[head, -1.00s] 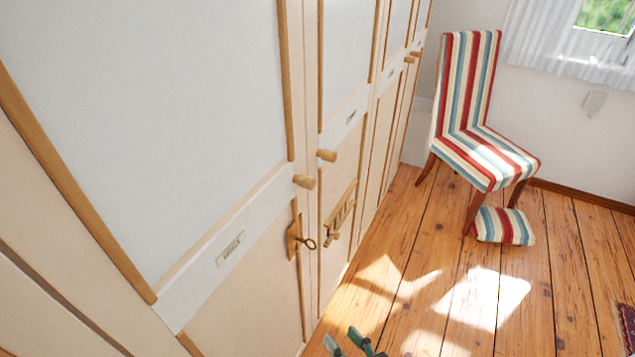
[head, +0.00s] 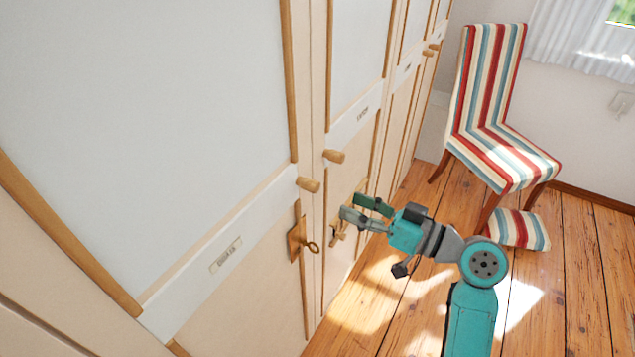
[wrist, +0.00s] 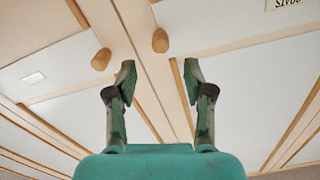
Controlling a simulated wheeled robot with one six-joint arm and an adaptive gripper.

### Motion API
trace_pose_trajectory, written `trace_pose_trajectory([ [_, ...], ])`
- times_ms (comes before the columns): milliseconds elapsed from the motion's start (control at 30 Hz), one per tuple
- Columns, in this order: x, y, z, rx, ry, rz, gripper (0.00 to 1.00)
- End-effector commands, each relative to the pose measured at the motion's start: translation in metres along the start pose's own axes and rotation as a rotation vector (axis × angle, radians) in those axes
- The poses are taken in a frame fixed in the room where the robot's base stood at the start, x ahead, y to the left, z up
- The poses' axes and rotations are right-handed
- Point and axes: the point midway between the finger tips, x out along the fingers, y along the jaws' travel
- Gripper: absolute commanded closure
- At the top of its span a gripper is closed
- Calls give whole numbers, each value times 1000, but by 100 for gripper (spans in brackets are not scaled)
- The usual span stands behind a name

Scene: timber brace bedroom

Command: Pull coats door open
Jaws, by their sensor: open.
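The coats door (head: 235,290) is the near cream-and-white cupboard door at left in the head view, and it looks shut. Its small label (head: 226,254) is hard to read there, but "COATS" shows upside down on a label (wrist: 290,4) in the wrist view. Its round wooden knob (head: 309,185) is at the door's right edge and also shows in the wrist view (wrist: 160,40). My gripper (head: 353,206) is open and empty, right of and slightly below that knob, apart from it. In the wrist view the knob lies beyond the open fingertips (wrist: 160,78).
A key in a brass plate (head: 298,241) sits below the coats knob. The neighbouring door has its own knob (head: 334,157); my gripper partly hides its lock fitting. A striped chair (head: 495,130) and striped cushion (head: 520,229) are at right. Wooden floor (head: 400,290) beside the cupboard is clear.

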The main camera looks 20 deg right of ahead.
Motion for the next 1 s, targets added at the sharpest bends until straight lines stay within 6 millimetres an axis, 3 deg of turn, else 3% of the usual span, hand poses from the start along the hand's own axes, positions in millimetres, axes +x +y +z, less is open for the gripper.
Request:
trace_pose_trajectory([
  [267, 20, -2, -3, -8, -3, -13, 48],
  [700, 91, -2, -2, -7, -2, -12, 48],
  [1000, 108, -2, -2, -6, -2, -8, 48],
])
